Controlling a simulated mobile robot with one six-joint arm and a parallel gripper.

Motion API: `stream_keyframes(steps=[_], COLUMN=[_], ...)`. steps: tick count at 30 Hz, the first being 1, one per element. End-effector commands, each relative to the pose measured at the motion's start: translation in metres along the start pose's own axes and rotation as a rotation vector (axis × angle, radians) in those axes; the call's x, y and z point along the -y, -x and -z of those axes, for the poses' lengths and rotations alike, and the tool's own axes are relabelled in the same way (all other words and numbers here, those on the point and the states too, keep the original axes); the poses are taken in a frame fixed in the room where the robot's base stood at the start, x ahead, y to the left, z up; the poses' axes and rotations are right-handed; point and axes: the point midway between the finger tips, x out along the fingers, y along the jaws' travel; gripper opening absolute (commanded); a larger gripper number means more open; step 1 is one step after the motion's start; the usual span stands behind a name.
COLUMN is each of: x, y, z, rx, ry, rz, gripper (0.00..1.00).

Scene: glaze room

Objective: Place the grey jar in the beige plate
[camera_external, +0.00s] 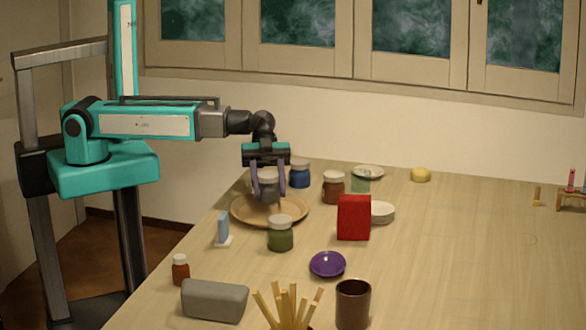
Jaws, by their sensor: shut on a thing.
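The beige plate (239,213) is wide and round and lies at the left edge of the table. My gripper (268,193) points down over the plate, its two purple fingers shut on the grey jar (268,188). The jar is upright with a pale lid, partly covered by the fingers. It is over the plate's inner area. I cannot tell whether its base touches the plate.
A blue jar (300,176), a brown jar (334,190) and a green jar (280,237) stand close around the plate. A red box (353,219), a purple bowl (327,264) and a brown cup (352,304) are nearer the front. The table's right side is mostly clear.

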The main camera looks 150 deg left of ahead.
Motion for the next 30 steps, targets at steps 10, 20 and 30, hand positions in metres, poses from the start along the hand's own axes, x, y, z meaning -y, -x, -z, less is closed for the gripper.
stream_keyframes(steps=[10,20,30], x=[0.002,0.002,0.002], y=[-0.002,-0.005,-0.014], z=[0.001,-0.009,-0.030], rx=[-0.001,0.000,-0.001], ry=[0.000,0.003,0.001], rz=[0.001,0.001,0.001], gripper=[0.14,0.14,0.14])
